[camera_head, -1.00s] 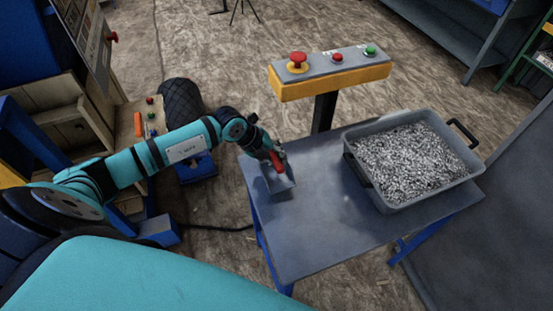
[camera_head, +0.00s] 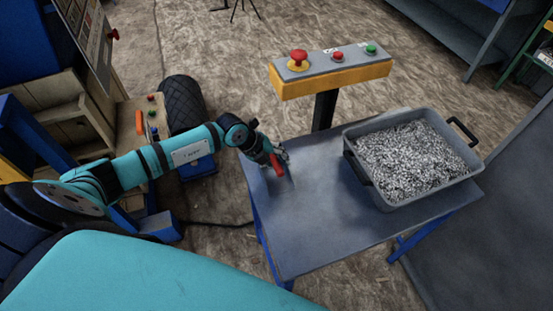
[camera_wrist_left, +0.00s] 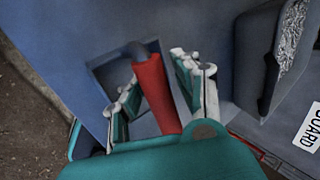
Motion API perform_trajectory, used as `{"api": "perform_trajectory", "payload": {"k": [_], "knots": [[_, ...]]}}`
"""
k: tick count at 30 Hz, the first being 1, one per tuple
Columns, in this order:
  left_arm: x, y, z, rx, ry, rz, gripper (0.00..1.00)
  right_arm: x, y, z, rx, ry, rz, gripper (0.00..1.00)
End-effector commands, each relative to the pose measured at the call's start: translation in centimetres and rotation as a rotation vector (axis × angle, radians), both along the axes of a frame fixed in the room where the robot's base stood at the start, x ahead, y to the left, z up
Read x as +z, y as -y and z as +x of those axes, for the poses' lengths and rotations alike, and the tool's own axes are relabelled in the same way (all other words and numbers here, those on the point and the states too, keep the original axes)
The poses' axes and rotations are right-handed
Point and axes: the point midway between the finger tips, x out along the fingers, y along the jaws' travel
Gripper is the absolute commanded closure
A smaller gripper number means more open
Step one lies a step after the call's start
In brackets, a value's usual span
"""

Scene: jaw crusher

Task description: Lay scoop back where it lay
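The scoop has a red handle (camera_head: 277,166) and a grey pan, at the left part of the grey table (camera_head: 325,235). In the left wrist view the red handle (camera_wrist_left: 154,92) lies between my left fingers, and the pan (camera_wrist_left: 104,72) shows as a dark-edged square against the table. My left gripper (camera_head: 273,160) is low over the table's far left corner. Its fingertips (camera_wrist_left: 158,85) stand apart on both sides of the handle, with narrow gaps. In the head view the pan barely stands out from the table. My right gripper is not in view.
A grey tray (camera_head: 398,204) of grey gravel (camera_head: 410,158) with dark handles stands on the table's right side. A yellow-sided button console (camera_head: 330,78) on a post stands behind the table. The table's middle and front are clear.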

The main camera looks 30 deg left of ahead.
Motion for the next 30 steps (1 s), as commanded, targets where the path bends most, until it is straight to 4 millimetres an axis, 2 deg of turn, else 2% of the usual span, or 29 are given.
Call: {"api": "perform_trajectory", "payload": {"k": [6, 15, 21, 30], "knots": [[1.3, -0.7, -0.6, 0.0, 0.001, 0.002, 0.69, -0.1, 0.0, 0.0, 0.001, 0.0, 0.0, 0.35], [6.5, -3.0, -3.2, 0.0, 0.001, 0.004, 0.69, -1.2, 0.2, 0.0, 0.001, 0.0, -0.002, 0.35], [9.2, -4.0, -4.4, 0.0, 0.0, 0.003, 0.69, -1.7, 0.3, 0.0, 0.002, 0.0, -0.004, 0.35], [10.3, -4.3, -4.9, -0.001, -0.001, -0.001, 0.69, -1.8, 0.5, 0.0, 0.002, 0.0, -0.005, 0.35]]}}
